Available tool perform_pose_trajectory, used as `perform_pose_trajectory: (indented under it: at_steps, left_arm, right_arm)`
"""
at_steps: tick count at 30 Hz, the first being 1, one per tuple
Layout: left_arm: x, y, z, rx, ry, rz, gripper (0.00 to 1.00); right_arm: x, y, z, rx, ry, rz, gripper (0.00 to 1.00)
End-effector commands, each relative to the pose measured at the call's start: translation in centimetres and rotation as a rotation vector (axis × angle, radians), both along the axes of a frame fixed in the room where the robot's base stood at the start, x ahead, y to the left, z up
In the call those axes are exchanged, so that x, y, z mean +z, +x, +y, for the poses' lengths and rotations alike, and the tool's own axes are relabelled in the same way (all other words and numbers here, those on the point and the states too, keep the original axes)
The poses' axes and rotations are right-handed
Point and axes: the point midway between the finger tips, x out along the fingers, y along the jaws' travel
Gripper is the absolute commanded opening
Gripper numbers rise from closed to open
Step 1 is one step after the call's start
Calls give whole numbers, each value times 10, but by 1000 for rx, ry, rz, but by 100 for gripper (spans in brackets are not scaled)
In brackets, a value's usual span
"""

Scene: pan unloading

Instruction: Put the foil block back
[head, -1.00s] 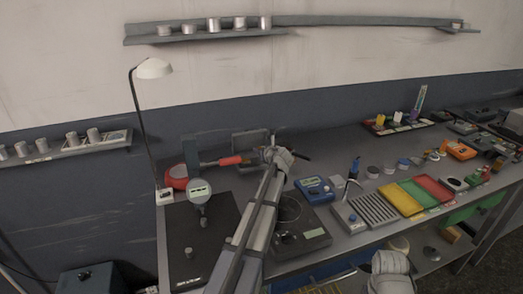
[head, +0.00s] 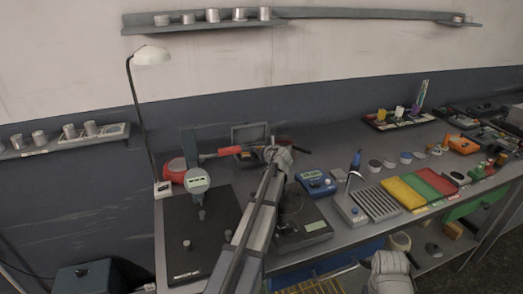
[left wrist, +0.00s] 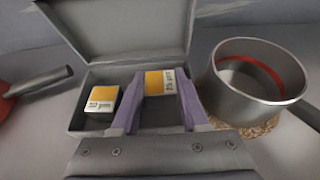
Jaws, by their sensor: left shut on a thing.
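My left gripper (head: 279,156) reaches over the bench to a small open grey case (head: 250,133). In the left wrist view, its two purple fingers (left wrist: 158,96) are shut on a yellow and white labelled block, the foil block (left wrist: 168,81). It is held over the right part of the open case (left wrist: 77,117), near the lid side. I cannot tell whether its underside touches the case floor. A second yellow and white block (left wrist: 103,99) sits in the left part of the case.
A metal pot (left wrist: 262,88) with a red inner ring stands close right of the case. A lamp (head: 152,56) and dial gauge (head: 197,181) stand further left. Coloured trays (head: 404,193) lie to the right.

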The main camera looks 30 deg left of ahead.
Motion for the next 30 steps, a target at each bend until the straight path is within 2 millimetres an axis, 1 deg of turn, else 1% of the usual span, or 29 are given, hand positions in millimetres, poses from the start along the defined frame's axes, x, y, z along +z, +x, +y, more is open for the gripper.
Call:
perform_pose_trajectory:
  at_steps: [13,14,21,23,30]
  left_arm:
    - [-10,0,0,0,0,0,0]
    - [-9,0,0,0,0,0,47]
    - [-8,0,0,-1,0,0,74]
    - [-8,1,0,-2,0,-1,79]
    - [-8,2,-1,-5,0,-2,79]
  right_arm:
    - [-10,0,0,0,0,0,0]
    - [-9,0,0,0,0,0,0]
    - [-8,0,0,0,0,0,0]
    - [-8,0,0,0,0,0,0]
    - [-8,0,0,0,0,0,0]
